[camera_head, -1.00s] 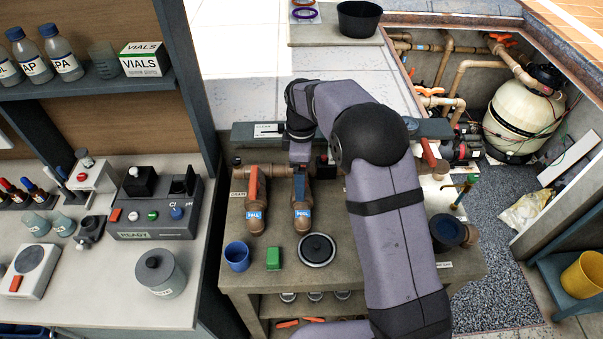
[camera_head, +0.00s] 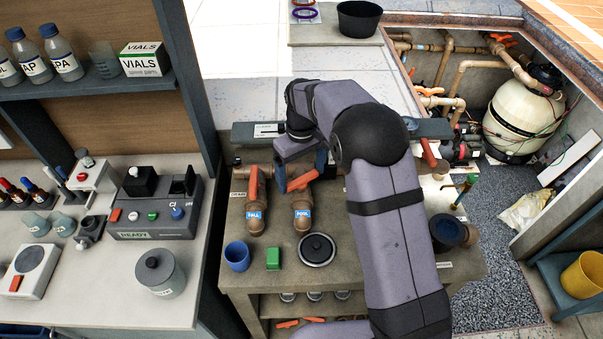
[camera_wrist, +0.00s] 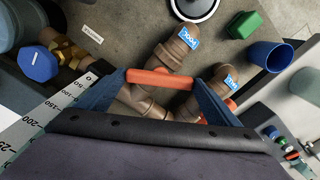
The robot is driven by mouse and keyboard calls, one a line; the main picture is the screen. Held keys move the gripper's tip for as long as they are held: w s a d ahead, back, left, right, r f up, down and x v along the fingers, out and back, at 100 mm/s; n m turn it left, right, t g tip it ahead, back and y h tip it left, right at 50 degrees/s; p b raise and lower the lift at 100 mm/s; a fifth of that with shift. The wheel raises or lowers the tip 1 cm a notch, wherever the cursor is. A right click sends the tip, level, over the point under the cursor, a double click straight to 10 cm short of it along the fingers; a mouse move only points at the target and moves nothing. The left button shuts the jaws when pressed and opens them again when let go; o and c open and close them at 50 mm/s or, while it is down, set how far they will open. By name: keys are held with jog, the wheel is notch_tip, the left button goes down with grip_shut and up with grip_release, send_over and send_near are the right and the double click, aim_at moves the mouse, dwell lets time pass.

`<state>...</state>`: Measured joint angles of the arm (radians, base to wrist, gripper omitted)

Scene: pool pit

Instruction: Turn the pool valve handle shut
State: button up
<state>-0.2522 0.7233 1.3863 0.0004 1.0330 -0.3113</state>
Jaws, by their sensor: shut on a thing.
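The pool valve, a brown elbow pipe with a blue "POOL" label (camera_head: 303,213), stands on the bench. Its orange handle (camera_head: 303,181) lies slantwise across the pipe. My gripper (camera_head: 301,172) is shut on this handle. In the wrist view the orange handle (camera_wrist: 160,79) spans between the two blue fingers of my gripper (camera_wrist: 160,84), with the blue pool label (camera_wrist: 188,38) just beyond. The neighbouring fill valve (camera_head: 255,213) stands to the left, its orange handle (camera_head: 253,182) in line with its pipe. My arm hides part of the bench to the right.
A blue cup (camera_head: 237,256), a green block (camera_head: 273,259) and a round dark lid (camera_head: 317,249) sit in front of the valves. Another orange handle (camera_head: 428,153) is to the right, beyond my arm. A counter with test equipment (camera_head: 155,208) lies left.

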aim_at(302, 178)
jog(key=m, duration=0.6)
jog(key=shift+r, duration=0.1)
jog(key=shift+w+m, duration=0.1)
jog(key=shift+m, duration=0.2)
dwell(0.3)
jog(key=o, duration=0.9)
jog(key=shift+r+b, duration=1.3)
jog(key=shift+r, duration=2.4)
jog(key=s+d+p, duration=0.2)
jog(key=s+d, duration=0.2)
jog(key=s, duration=0.5)
jog(key=s+d+f+p, duration=0.1)
jog(key=s+d, duration=0.3)
jog(key=s, duration=0.5)
jog(key=s+d+f+p, duration=0.1)
jog(key=s+d+p, duration=0.2)
jog(key=s, duration=0.5)
jog(key=shift+s+d, duration=0.4)
jog(key=shift+d, duration=0.35)
